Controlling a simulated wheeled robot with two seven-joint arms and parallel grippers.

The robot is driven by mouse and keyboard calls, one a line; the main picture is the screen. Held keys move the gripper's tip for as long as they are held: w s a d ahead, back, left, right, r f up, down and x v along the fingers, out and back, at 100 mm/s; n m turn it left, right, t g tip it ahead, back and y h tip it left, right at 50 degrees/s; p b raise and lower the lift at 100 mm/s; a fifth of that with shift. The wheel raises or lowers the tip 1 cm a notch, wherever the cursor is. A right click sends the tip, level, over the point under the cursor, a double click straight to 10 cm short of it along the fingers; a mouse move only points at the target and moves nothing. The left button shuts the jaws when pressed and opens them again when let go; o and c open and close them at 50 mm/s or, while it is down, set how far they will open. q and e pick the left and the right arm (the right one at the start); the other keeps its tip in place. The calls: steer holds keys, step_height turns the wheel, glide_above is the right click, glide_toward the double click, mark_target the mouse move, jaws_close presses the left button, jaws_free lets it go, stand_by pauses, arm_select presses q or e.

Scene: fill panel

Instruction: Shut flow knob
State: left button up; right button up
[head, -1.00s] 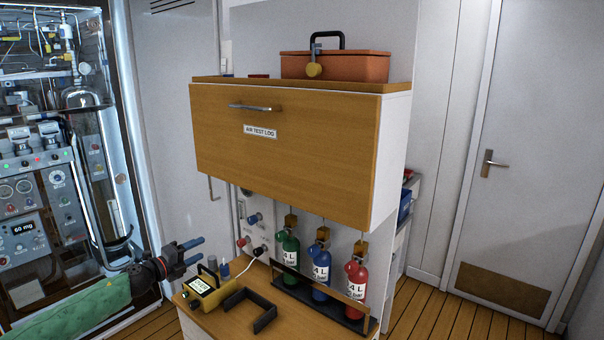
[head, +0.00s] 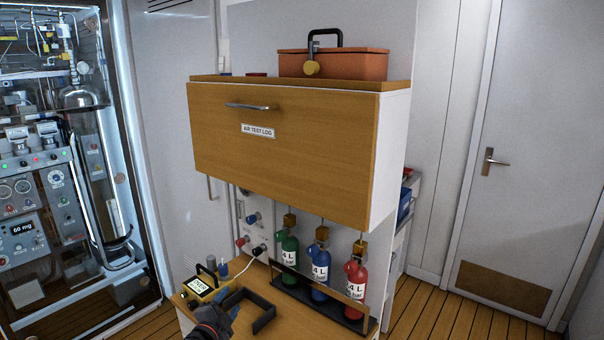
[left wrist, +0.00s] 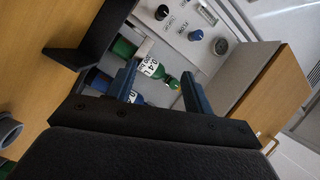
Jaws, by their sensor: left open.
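The fill panel (head: 246,226) is a white upright board under the wooden cabinet, with a blue knob (head: 252,219) and a red knob (head: 242,241). My left gripper (head: 232,300) is low at the counter's front left, apart from the knobs. In the left wrist view its two blue fingers (left wrist: 158,72) are spread and empty. My right gripper is not in view.
Green (head: 288,257), blue (head: 320,272) and red (head: 356,283) cylinders stand in a black rack right of the panel. A yellow meter (head: 198,288) and a black bracket (head: 262,309) are on the counter. The cabinet (head: 290,180) overhangs the panel.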

arm_select(q)
steer(key=s+f+n+g+y, duration=0.3)
steer(key=s+f+n, duration=0.25)
steer(key=s, duration=0.55)
steer(key=s+f+n+g+y, duration=0.2)
steer(key=s+f+n+g, duration=0.3)
steer(key=s, duration=0.6)
steer(key=s+f+n+g, duration=0.2)
steer(key=s+g, duration=0.1)
steer(key=s, duration=0.8)
steer(key=s+f+n+g, duration=0.2)
steer(key=s, duration=0.9)
steer(key=s+d+f+g, duration=0.1)
steer(key=d+f, duration=0.1)
steer(key=f, duration=1.4)
steer(key=s+d+f+g+h, duration=0.1)
steer(key=s+d+f, duration=0.1)
steer(key=f, duration=1.5)
steer(key=shift+s+f+g, duration=0.15)
steer(key=shift+g, duration=0.15)
steer(key=shift+m, duration=0.25)
steer(key=shift+c, duration=0.2)
